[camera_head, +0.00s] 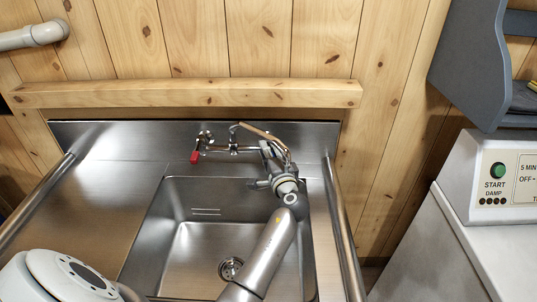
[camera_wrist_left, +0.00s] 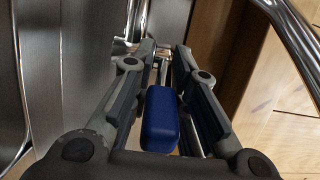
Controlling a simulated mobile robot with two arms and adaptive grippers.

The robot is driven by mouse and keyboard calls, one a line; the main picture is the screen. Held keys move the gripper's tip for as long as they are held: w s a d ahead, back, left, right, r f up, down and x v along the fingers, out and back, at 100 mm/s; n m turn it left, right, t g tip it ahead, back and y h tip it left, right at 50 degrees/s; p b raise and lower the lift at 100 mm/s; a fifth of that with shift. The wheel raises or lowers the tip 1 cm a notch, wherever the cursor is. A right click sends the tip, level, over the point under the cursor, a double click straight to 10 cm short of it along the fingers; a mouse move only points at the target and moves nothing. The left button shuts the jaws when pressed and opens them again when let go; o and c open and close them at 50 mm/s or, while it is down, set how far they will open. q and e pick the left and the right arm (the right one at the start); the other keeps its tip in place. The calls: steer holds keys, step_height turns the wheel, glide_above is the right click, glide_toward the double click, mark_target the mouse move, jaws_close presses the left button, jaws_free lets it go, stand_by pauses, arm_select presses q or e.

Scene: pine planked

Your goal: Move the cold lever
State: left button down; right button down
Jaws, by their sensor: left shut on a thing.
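The cold lever is the blue handle (camera_wrist_left: 160,118), seen large in the left wrist view between the two fingers of my left gripper (camera_wrist_left: 162,60). In the head view my left gripper (camera_head: 268,150) is at the right side of the wall faucet (camera_head: 232,146), above the back right of the sink, and it hides the blue lever there. The gripper is shut on the blue lever. The red lever (camera_head: 195,156) hangs at the faucet's left side, clear of the gripper. My right gripper is not in view.
The steel sink basin (camera_head: 195,250) lies below the faucet, with a drain (camera_head: 231,268) at its bottom. A steel rail (camera_head: 345,235) runs along the right side. A white machine (camera_head: 490,190) with a green start button stands at the right. A wooden beam (camera_head: 190,93) crosses the wall above.

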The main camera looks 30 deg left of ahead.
arm_select(q)
steer(key=shift+w+r, duration=0.1)
steer(key=shift+r, duration=0.35)
steer(key=c, duration=1.4)
jaws_free()
steer(key=shift+f, duration=0.1)
steer(key=shift+f, duration=0.1)
steer(key=shift+s+d, duration=0.3)
steer(key=shift+s, duration=0.05)
steer(key=v, duration=0.6)
steer(key=shift+s+d, duration=0.2)
steer(key=shift+s, duration=0.1)
